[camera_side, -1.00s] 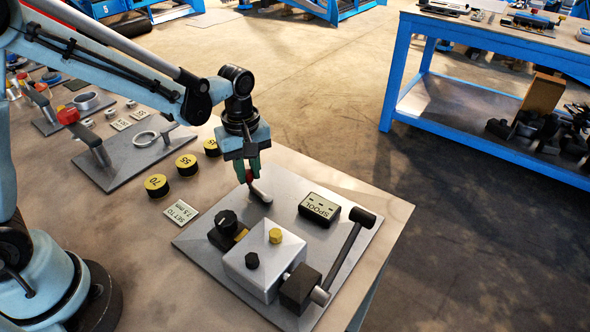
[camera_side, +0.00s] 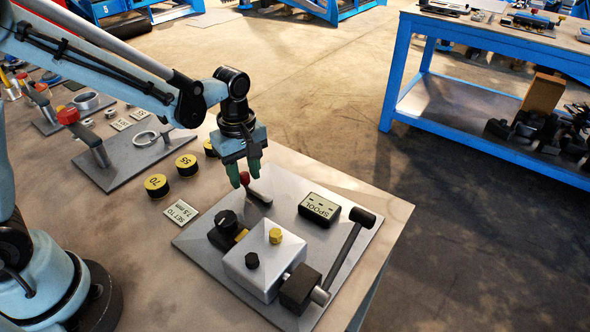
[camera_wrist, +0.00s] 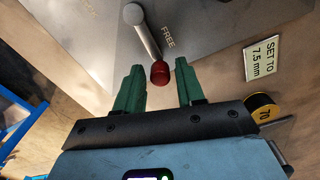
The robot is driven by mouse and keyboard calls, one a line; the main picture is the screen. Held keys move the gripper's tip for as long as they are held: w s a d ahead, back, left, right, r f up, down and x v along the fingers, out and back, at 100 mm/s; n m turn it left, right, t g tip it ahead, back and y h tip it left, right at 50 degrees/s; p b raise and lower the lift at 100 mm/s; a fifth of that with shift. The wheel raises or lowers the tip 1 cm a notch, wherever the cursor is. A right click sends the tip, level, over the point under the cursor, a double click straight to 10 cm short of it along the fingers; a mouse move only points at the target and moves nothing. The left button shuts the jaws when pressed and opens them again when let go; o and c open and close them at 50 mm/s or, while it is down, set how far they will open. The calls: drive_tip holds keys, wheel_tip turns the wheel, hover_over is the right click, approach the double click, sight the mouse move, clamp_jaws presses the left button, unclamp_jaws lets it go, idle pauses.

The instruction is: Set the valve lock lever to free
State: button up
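The lock lever is a short grey bar (camera_wrist: 147,38) with a red knob (camera_wrist: 160,74); in the side view the knob (camera_side: 244,178) shows at the plate's far left part. The bar runs from its pivot alongside the printed word FREE (camera_wrist: 168,38). In the side view my gripper (camera_side: 244,184) is just above the knob.
On the same grey plate (camera_side: 200,237) stand a valve block (camera_side: 262,262) with a long black-ended handle (camera_side: 345,248) and a SPOOL box (camera_side: 319,208). Yellow-topped discs (camera_side: 157,185) and a "SET TO 7.5 mm" card (camera_side: 181,212) lie left of it.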

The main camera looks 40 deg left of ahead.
sight(244, 174)
drive_tip(key=shift+o, duration=0.6)
wheel_tip(244, 174, up, 12)
idle(0.4)
drive_tip(key=shift+s, duration=0.1)
drive_tip(key=s+a+f+m+t, duration=0.1)
drive_tip(key=s+a+m+t, duration=0.3)
drive_tip(key=m, duration=1)
drive_tip(key=s+t, duration=0.3)
drive_tip(key=s, duration=0.1)
drive_tip(key=shift+s+m, duration=0.3)
